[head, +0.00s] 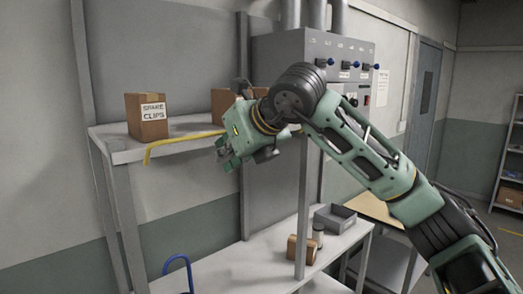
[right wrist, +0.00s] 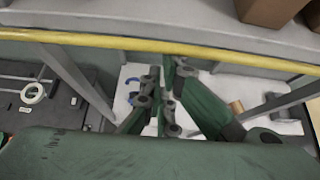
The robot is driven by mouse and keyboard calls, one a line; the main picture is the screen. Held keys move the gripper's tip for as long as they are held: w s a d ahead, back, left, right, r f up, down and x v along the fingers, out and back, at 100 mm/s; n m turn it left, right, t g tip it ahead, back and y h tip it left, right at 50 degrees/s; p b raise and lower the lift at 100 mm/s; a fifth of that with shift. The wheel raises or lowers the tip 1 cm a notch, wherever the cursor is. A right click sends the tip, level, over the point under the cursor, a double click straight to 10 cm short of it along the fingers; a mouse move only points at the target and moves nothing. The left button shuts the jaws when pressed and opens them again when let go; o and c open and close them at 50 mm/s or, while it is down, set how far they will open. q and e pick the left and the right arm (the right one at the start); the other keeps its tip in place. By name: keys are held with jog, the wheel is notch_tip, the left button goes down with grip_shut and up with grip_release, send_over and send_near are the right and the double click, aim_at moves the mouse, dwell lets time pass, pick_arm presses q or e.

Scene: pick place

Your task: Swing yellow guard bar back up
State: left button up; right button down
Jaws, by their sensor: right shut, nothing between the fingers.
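The yellow guard bar (head: 185,141) runs along the front of the upper shelf in the head view, with its left end bent downward. Its right part is hidden behind my right gripper. In the right wrist view the bar (right wrist: 90,39) crosses the whole picture near the top, in front of the shelf edge. My right gripper (head: 228,158) is shut and empty, at the front of the shelf by the bar. In the right wrist view its fingers (right wrist: 168,75) point up toward the bar; I cannot tell whether they touch it. My left gripper is out of view.
The upper shelf (head: 118,148) holds a "SPARE CLIPS" box (head: 147,117) and another carton (head: 223,104) partly behind my gripper. A grey control panel (head: 345,75) stands behind my right arm. The lower shelf (head: 240,262) holds a small box (head: 301,249) and a grey tray (head: 336,217).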

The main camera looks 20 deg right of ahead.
jog(key=shift+r, duration=0.45)
jog(key=shift+w+a+r+p, duration=0.1)
jog(key=shift+w+r+p, duration=0.15)
jog(key=shift+r, duration=0.35)
jog(key=shift+w+a+r+p, duration=0.15)
jog(key=shift+r+p, duration=0.2)
jog(key=shift+r, duration=0.25)
jog(key=s+d+b, duration=0.3)
jog(key=s+b, duration=0.2)
jog(key=s, duration=0.5)
jog(key=shift+d+r, duration=0.35)
jog(key=shift+w, duration=0.15)
